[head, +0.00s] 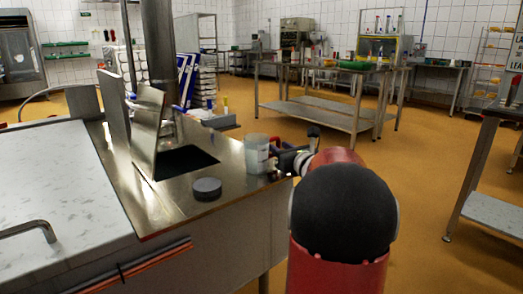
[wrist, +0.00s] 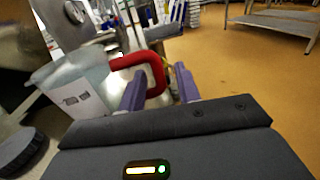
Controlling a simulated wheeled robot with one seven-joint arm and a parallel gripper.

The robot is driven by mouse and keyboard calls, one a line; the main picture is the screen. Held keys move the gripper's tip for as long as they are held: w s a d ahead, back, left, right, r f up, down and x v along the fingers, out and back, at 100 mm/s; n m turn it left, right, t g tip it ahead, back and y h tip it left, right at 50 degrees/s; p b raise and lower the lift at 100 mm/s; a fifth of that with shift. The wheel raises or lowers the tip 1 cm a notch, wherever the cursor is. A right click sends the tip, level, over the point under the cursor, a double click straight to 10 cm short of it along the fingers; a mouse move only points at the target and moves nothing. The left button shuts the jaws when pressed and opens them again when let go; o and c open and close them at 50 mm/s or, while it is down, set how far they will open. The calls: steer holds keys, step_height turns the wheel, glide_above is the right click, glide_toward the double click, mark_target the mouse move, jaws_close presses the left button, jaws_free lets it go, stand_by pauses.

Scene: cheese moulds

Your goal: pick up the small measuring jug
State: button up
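The small measuring jug (head: 257,155) is a translucent whitish container with a red handle. It stands upright on the steel counter (head: 225,172), near its right edge. In the wrist view the jug's body (wrist: 80,82) is at the left, with a white label, and its red handle (wrist: 137,62) reaches right toward my fingers. My gripper (head: 279,156) is beside the jug on its handle side. In the wrist view my gripper (wrist: 160,74) has its two purple fingers apart, with the handle's outer part showing between them. I cannot tell whether a finger touches it.
A dark round disc (head: 207,188) lies on the counter in front of the jug; it also shows in the wrist view (wrist: 20,152). A dark rectangular opening (head: 183,161) and a steel chute are left of the jug. Open floor lies right, before a steel table (head: 318,112).

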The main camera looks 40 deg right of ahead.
steer(key=shift+w, duration=0.9)
steer(key=shift+c, duration=0.3)
jaws_close()
steer(key=shift+r, duration=0.2)
